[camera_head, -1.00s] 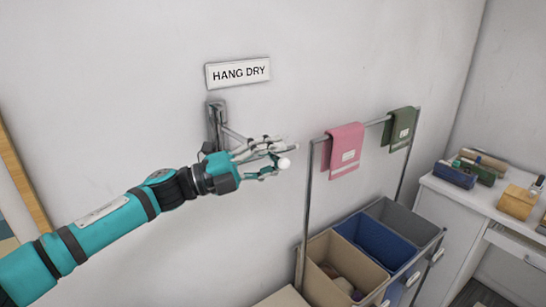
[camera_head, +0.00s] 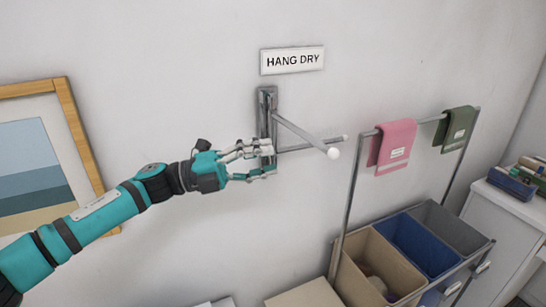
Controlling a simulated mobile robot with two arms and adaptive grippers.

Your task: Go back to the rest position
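My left gripper (camera_head: 268,162) reaches in from the left, in front of the wall. Its fingers are apart and nothing shows between them. It is just left of a metal wall rack (camera_head: 267,110) and overlaps the rack's lower part in the picture; I cannot tell if they touch. Two bare prongs stick out from the rack, one ending in a white ball tip (camera_head: 333,153). My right gripper is not in view.
A HANG DRY sign (camera_head: 292,60) is above the rack. On the right, a pink towel (camera_head: 393,150) and a green towel (camera_head: 457,126) hang on a rail over beige, blue and grey bins (camera_head: 410,245). A white cabinet (camera_head: 500,220) stands far right; a framed picture (camera_head: 75,120) hangs left.

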